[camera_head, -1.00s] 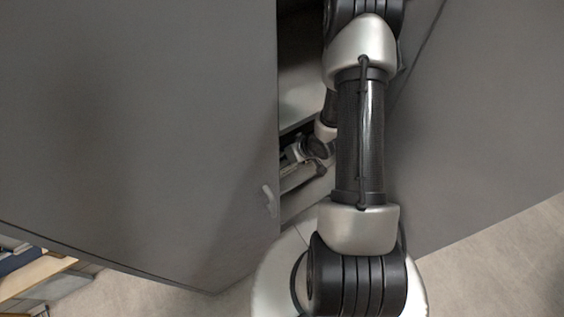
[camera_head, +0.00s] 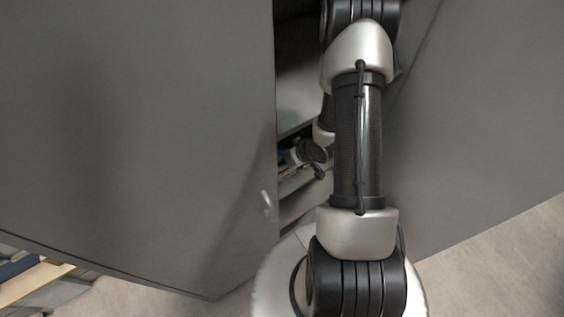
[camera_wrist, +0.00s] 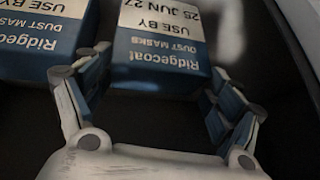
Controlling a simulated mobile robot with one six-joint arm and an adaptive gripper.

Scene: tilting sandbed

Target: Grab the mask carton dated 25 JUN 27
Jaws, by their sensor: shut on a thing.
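A blue and white Ridgecoal dust mask carton (camera_wrist: 160,48) is at the top middle of the wrist view. Its label, upside down here, reads USE BY 25 JUN 27. My gripper (camera_wrist: 159,66) is shut on this carton, one finger on each side of its near end. The carton's far end is cut off by the frame. A second Ridgecoal dust mask carton (camera_wrist: 40,45) lies to the left, and its date is out of view. In the head view my wrist shows small inside the grey opening, and the held carton cannot be made out.
A large grey panel (camera_head: 140,130) with a small handle (camera_head: 267,204) stands left of the opening. Another grey panel (camera_head: 480,120) is close on the right of my arm. Inside, a shelf edge (camera_head: 300,198) shows below my wrist. A wooden shelf (camera_head: 30,283) is at the lower left.

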